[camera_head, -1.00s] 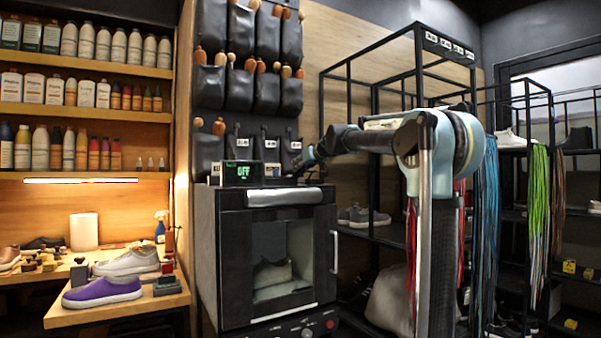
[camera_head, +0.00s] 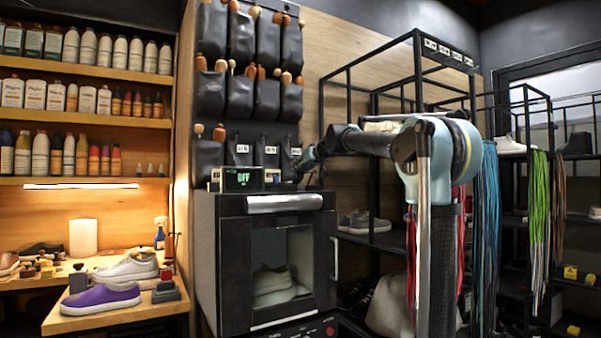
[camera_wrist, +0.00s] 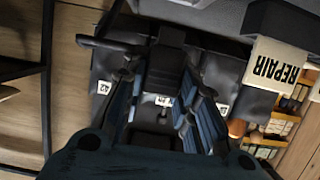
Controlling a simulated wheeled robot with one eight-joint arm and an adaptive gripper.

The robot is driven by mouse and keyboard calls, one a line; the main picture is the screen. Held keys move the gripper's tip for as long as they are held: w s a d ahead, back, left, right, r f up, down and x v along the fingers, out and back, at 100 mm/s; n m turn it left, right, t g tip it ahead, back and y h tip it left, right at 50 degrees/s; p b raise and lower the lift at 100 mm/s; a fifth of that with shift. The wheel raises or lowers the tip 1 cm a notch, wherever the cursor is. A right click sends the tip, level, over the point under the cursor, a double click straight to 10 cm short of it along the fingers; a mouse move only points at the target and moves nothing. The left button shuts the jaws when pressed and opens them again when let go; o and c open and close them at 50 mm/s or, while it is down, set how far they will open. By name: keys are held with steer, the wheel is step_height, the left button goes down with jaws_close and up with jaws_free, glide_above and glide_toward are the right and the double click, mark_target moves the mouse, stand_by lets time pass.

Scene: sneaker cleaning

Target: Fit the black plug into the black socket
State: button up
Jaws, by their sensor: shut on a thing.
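My gripper (camera_wrist: 165,95) shows in the wrist view with its dark blue fingers on either side of a black block (camera_wrist: 166,65). The gripper is shut on this block, which looks like the black plug. In the head view my gripper (camera_head: 297,168) is small and dark, above the back right of the black cabinet, close to the wall pouches. The plug is too small to make out there. I cannot pick out the black socket with certainty in either view.
The black cabinet (camera_head: 208,255) with a glass door has a display box (camera_head: 243,179) reading OFF on top. Black wall pouches (camera_head: 267,95) hang behind it. A black metal rack (camera_head: 348,95) stands right. A REPAIR sign (camera_wrist: 275,66) is close in the wrist view.

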steer(key=shift+r, duration=2.8)
steer(key=s+d+f, duration=0.1)
steer(key=s+d, duration=0.4)
steer(key=s, duration=0.3)
steer(key=shift+d+f, duration=0.25)
steer(key=shift+f, duration=0.1)
steer(key=shift+s+f, duration=0.1)
steer(key=shift+f, duration=0.05)
steer(key=shift+f, duration=2.75)
steer(key=shift+f, duration=1.25)
steer(key=o, duration=1.1)
